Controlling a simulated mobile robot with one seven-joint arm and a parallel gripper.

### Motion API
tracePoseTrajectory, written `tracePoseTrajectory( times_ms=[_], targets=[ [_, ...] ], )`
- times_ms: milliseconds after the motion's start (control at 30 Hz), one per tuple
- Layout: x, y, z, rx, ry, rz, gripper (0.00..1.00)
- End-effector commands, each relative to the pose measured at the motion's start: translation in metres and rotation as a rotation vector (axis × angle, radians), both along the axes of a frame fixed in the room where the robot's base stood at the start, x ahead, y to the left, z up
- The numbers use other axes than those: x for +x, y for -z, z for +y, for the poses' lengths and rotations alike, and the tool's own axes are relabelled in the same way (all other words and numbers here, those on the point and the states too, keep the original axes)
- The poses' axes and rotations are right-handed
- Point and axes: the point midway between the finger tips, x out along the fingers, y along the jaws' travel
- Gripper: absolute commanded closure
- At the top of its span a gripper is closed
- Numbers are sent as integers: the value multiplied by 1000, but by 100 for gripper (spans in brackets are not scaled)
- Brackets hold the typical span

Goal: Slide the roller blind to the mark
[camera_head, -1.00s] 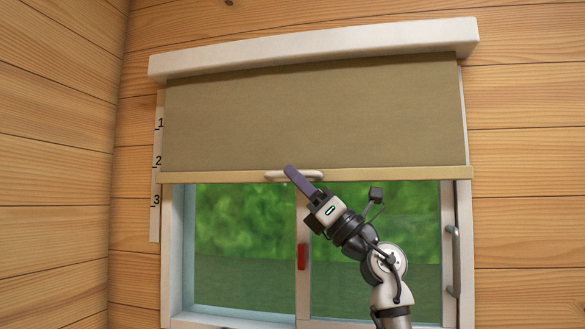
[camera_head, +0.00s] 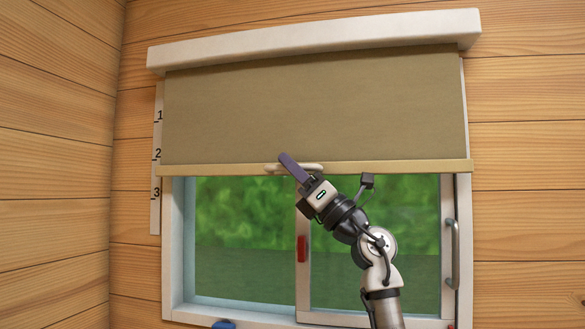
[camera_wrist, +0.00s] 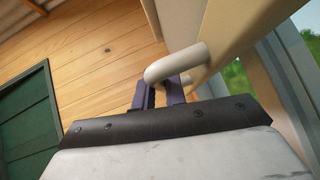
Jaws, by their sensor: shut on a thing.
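The olive roller blind (camera_head: 330,108) hangs partway down the window, with a pale bottom bar (camera_head: 400,168) across its lower edge. A cream loop handle (camera_head: 313,167) sits at the middle of the bar. My gripper (camera_head: 288,165) is shut on this handle. In the wrist view, the purple fingers of my gripper (camera_wrist: 160,92) close around the curved end of the handle (camera_wrist: 178,63). A white scale (camera_head: 155,215) with marks 1, 2 and 3 stands left of the blind. The bar's left end is a little below mark 2, above mark 3.
A white cassette (camera_head: 310,35) spans the top of the blind. A red piece (camera_head: 302,249) sits on the middle window frame, and a grey handle (camera_head: 453,255) on the right frame. A blue object (camera_head: 223,324) shows at the bottom edge. Plank walls flank the window.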

Motion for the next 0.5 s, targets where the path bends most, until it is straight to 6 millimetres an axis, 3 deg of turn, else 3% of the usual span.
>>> tracePoseTrajectory(
  times_ms=[167, 500],
  targets=[
    [0, -11, 0, 0, 0, -1, 100],
    [0, -74, 0, 0, 1, -1, 100]
  ],
)
